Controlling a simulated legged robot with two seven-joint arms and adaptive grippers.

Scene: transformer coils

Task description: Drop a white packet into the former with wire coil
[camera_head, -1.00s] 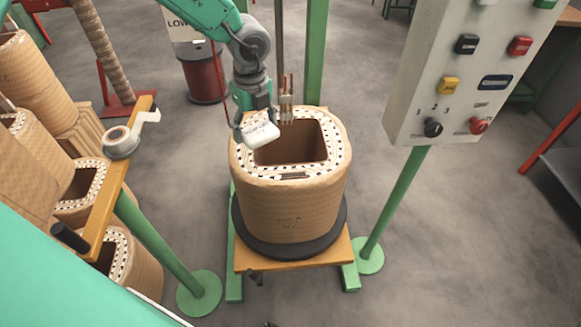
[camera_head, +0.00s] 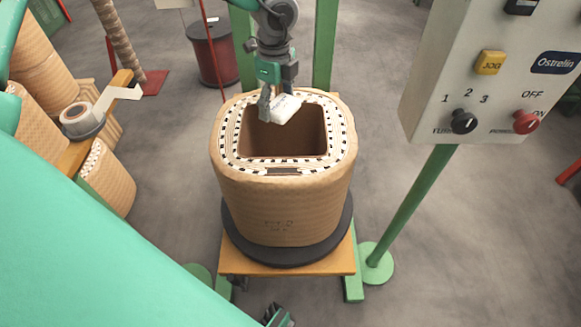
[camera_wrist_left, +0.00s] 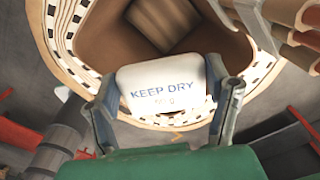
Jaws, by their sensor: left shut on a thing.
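The former with wire coil (camera_head: 285,205) stands upright on a dark round plate in the middle of the head view, its square opening facing up and its top edge dotted black and white. My left gripper (camera_head: 279,104) is above the far part of the opening, shut on a white packet (camera_head: 285,110). In the left wrist view the packet (camera_wrist_left: 160,88) reads "KEEP DRY" and sits between both fingers (camera_wrist_left: 168,105), with the brown hollow of the former behind it. A dark and green tip at the bottom edge may be my right gripper (camera_head: 279,317); its jaws are unclear.
A control box (camera_head: 485,80) on a green post stands to the right. Green uprights (camera_head: 324,45) rise behind the former. A tape roll (camera_head: 78,118) on a wooden bar and more coils (camera_head: 108,180) are at the left. A red wire reel (camera_head: 214,55) stands behind.

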